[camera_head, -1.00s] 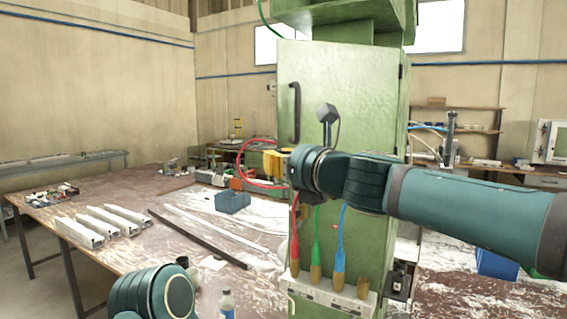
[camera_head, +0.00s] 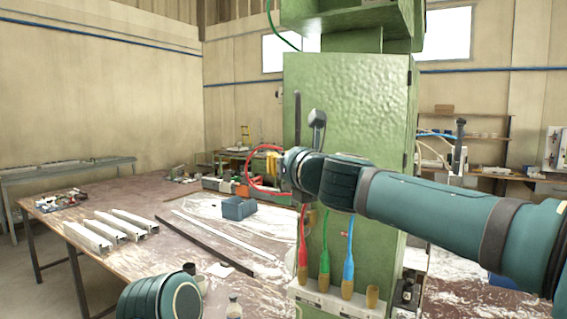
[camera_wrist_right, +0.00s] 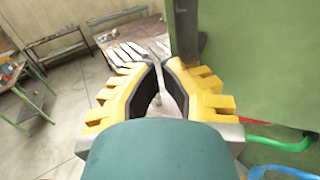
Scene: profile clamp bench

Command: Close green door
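The green door (camera_head: 350,100) is the textured front panel of a tall green cabinet. It faces me almost squarely, with its dark handle (camera_head: 297,118) near the left edge and hinges at the right edge. I cannot tell whether a gap is left at its edge. My right arm crosses in front of its lower part. My right gripper (camera_head: 266,162) is beyond the door's left edge, its yellow fingers partly hidden by the wrist. In the right wrist view its fingers (camera_wrist_right: 162,62) are apart and empty, with green panel (camera_wrist_right: 265,60) close on the right. My left gripper is out of view.
Red, green and blue cables (camera_head: 347,262) rise from a pale connector strip below the door. A table (camera_head: 70,212) at left bears white profiles (camera_head: 112,228), a dark bar and a blue box (camera_head: 238,208). A bottle (camera_head: 234,308) stands at the bottom.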

